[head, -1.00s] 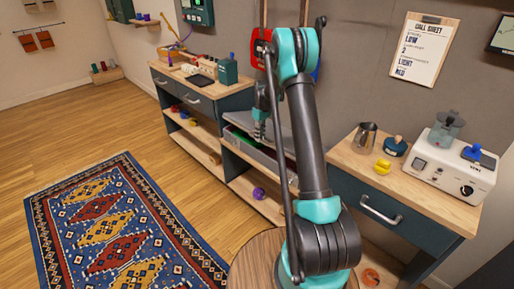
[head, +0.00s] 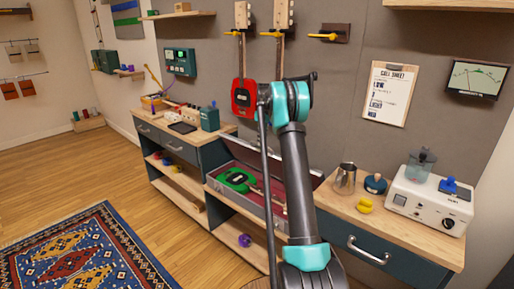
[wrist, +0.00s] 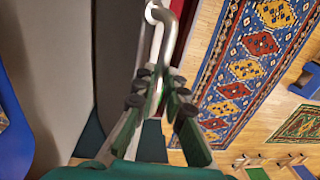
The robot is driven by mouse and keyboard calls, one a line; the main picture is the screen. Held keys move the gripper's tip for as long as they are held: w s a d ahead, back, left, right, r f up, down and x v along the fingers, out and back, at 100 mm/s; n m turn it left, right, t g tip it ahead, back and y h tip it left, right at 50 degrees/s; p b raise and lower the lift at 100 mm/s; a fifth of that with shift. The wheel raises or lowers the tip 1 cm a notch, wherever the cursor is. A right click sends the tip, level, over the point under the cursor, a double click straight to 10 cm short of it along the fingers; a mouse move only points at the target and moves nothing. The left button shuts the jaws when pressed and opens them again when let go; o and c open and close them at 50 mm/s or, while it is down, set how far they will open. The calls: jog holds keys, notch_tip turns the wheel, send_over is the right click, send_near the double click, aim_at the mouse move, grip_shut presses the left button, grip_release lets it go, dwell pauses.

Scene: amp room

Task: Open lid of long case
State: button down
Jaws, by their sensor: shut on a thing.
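The long case (head: 228,196) lies on the low middle part of the bench. Its lid (head: 252,154) stands raised at the back, with its dark red lining showing. A green guitar (head: 237,181) lies inside on red lining. My arm crosses in front of the case's right part and hides it. My gripper (wrist: 160,78) is out of sight in the head view. In the wrist view its fingers are closed together at a bent metal handle (wrist: 164,30), with a grey surface beside it on the left.
The right bench top holds a metal jug (head: 345,178), a yellow object (head: 365,204) and a white machine (head: 428,200). A red guitar (head: 243,97) hangs on the wall above the case. Open floor and a patterned rug (head: 85,255) lie at the left.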

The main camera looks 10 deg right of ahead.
jog(key=shift+w+d+f, duration=0.2)
jog(key=shift+w+d, duration=0.1)
jog(key=shift+d, duration=0.35)
jog(key=shift+w+d+f, duration=0.15)
jog(key=shift+w+d, duration=0.15)
jog(key=shift+d, duration=0.3)
jog(key=c, duration=1.2)
grip_release()
jog(key=shift+w+d+f, duration=0.2)
jog(key=shift+w+f, duration=0.05)
jog(key=shift+f, duration=0.1)
jog(key=c, duration=0.3)
jog(key=shift+a+r, duration=0.1)
jog(key=shift+a, duration=0.05)
jog(key=shift+c, duration=0.2)
jog(key=shift+a, duration=0.1)
jog(key=shift+r, duration=0.2)
notch_tip(320, 180, up, 12)
jog(key=shift+w+d+f, duration=0.2)
jog(key=shift+w+d, duration=0.05)
jog(key=shift+d, duration=0.15)
